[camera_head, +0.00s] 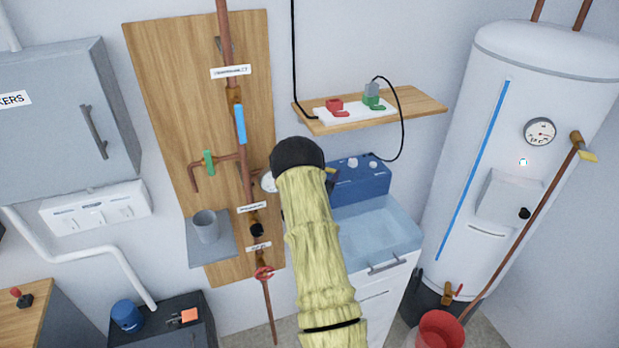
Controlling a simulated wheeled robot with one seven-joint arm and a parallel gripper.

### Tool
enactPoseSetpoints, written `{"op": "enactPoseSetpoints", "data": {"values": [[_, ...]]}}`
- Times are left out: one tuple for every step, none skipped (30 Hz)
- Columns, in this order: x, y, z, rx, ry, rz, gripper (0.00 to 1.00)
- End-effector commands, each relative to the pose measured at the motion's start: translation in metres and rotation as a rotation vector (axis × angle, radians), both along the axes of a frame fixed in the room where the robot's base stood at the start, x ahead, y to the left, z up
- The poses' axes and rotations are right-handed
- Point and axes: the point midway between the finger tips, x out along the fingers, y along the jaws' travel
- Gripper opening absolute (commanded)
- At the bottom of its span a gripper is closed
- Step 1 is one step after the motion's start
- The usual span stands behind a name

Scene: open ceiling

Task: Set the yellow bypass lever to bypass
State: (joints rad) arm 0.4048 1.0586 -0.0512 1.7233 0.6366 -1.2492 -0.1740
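A small yellow piece (331,173) shows just right of my arm's black joint, at the left end of the blue control head (358,180) of the white cabinet. It may be the bypass lever; most of it is hidden behind my arm, so its setting cannot be read. Another yellow handle (588,156) sits on a brass valve at the right side of the white tank. My arm, in a pale yellow sleeve, rises from the bottom middle and ends in view at a black rounded joint. My gripper does not show.
A wooden shelf (425,102) with a power strip is above the cabinet. The white tank (540,90) and red bucket (440,330) stand right. A black cable hangs from the shelf.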

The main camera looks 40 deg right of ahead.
Motion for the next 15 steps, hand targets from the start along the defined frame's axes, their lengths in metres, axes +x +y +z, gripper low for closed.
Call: {"op": "enactPoseSetpoints", "data": {"values": [[-0.001,-0.0041,0.0019,-0.004,-0.007,-0.015,0.33],[-0.002,-0.0058,0.0022,-0.004,-0.007,-0.022,0.33],[-0.0034,-0.0076,0.0025,-0.004,-0.007,-0.03,0.33],[-0.0042,-0.0087,0.0027,-0.004,-0.007,-0.036,0.33],[-0.0049,-0.0097,0.0029,-0.004,-0.007,-0.041,0.33],[-0.0056,-0.0107,0.0031,-0.004,-0.007,-0.045,0.33],[-0.0059,-0.0112,0.0033,-0.005,-0.008,-0.047,0.33],[-0.0062,-0.0117,0.0035,-0.005,-0.008,-0.049,0.33],[-0.0063,-0.012,0.0037,-0.005,-0.007,-0.05,0.33],[-0.0064,-0.012,0.0038,-0.005,-0.007,-0.051,0.33],[-0.0065,-0.0122,0.004,-0.005,-0.007,-0.051,0.33],[-0.0065,-0.0122,0.0041,-0.005,-0.007,-0.051,0.33],[-0.0065,-0.0122,0.0041,-0.005,-0.007,-0.051,0.33],[-0.0065,-0.0122,0.0042,-0.005,-0.007,-0.051,0.33],[-0.0064,-0.0121,0.0042,-0.005,-0.007,-0.05,0.33]]}}
